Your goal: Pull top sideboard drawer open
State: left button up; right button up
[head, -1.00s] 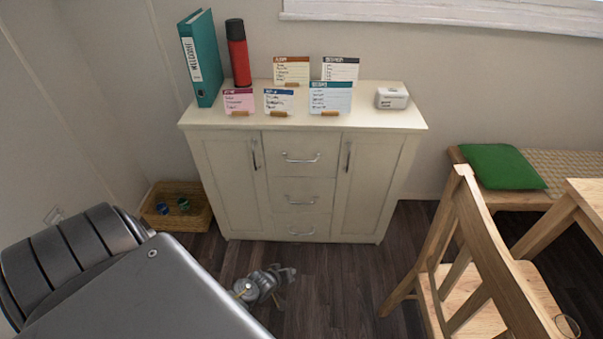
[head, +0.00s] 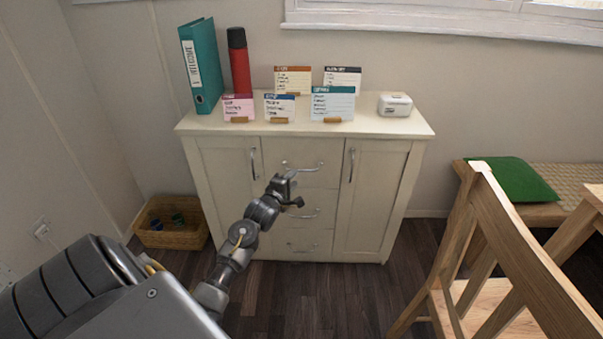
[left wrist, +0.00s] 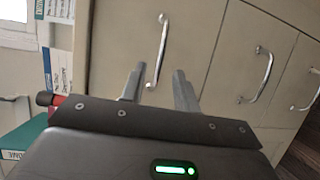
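The cream sideboard (head: 390,190) stands against the wall with a column of drawers between two doors. The top drawer (head: 318,177) is closed, and its bar handle (head: 303,168) is partly behind my left gripper. My left gripper (head: 297,187) is in front of the drawers, close to the top handle's left end. In the left wrist view, the two fingers (left wrist: 158,78) are apart, with the top handle (left wrist: 160,45) lying between them in the picture. Whether they touch it I cannot tell. My right gripper is not in view.
Several cards (head: 332,104), a red flask (head: 239,62), a teal binder (head: 203,65) and a white box (head: 395,104) stand on the sideboard top. A wicker basket (head: 172,238) is at left; a wooden chair (head: 480,260) is at right.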

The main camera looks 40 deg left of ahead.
aim_at(301, 171)
pick_arm(q)
jog(key=b+x, duration=0.1)
jog(key=x, duration=0.5)
jog(key=shift+f, duration=0.1)
jog(key=shift+w+a, duration=0.1)
jog(key=shift+w, duration=0.55)
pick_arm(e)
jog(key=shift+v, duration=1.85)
pick_arm(q)
jog(key=shift+c, duration=0.3)
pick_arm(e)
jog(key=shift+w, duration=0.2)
pick_arm(q)
grip_shut()
